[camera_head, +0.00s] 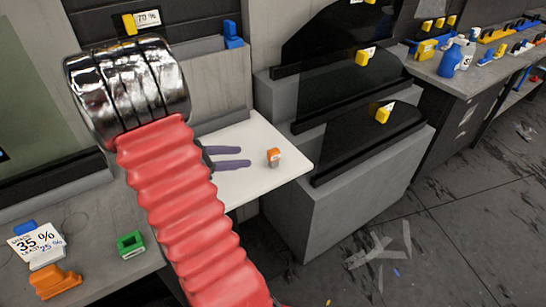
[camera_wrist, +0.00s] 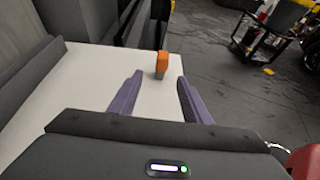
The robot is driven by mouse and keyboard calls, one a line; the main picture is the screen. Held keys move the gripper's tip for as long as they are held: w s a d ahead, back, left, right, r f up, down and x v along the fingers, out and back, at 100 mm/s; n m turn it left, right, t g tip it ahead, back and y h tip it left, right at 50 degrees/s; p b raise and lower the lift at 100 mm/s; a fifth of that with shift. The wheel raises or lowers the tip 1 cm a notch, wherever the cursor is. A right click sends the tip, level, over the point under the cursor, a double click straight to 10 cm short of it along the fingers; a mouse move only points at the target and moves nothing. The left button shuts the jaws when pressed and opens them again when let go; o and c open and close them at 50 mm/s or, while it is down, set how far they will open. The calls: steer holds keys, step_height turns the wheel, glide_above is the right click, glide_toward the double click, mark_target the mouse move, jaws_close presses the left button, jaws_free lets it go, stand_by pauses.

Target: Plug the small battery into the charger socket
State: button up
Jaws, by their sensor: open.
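A small orange and grey block (camera_head: 273,157), which looks like the battery, stands upright on the white shelf (camera_head: 285,142). It also shows in the wrist view (camera_wrist: 161,64). My gripper (camera_head: 246,157) is open and empty, its two purple fingers low over the shelf and pointing at the block. In the wrist view the block is just beyond the fingertips, between their lines and apart from both (camera_wrist: 159,77). No charger socket is clearly recognisable. A green block with a dark recess (camera_head: 130,244) sits on the grey bench at lower left; I cannot tell whether it is the charger.
An orange tool (camera_head: 56,283) and a "35 %" label card (camera_head: 37,243) lie on the grey bench (camera_head: 95,275). Dark film panels (camera_head: 345,90) on grey steps stand right of the shelf. A bench with spray bottles (camera_head: 451,58) is farther right. The floor holds scraps.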

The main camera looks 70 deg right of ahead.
mark_target(268, 156)
stand_by(0.3)
steer(key=shift+x, duration=4.35)
steer(key=shift+s+x, duration=0.25)
steer(key=shift+x, duration=2.35)
steer(key=shift+a+r, duration=0.1)
steer(key=shift+a, duration=0.05)
steer(key=shift+c, duration=0.5)
jaws_close()
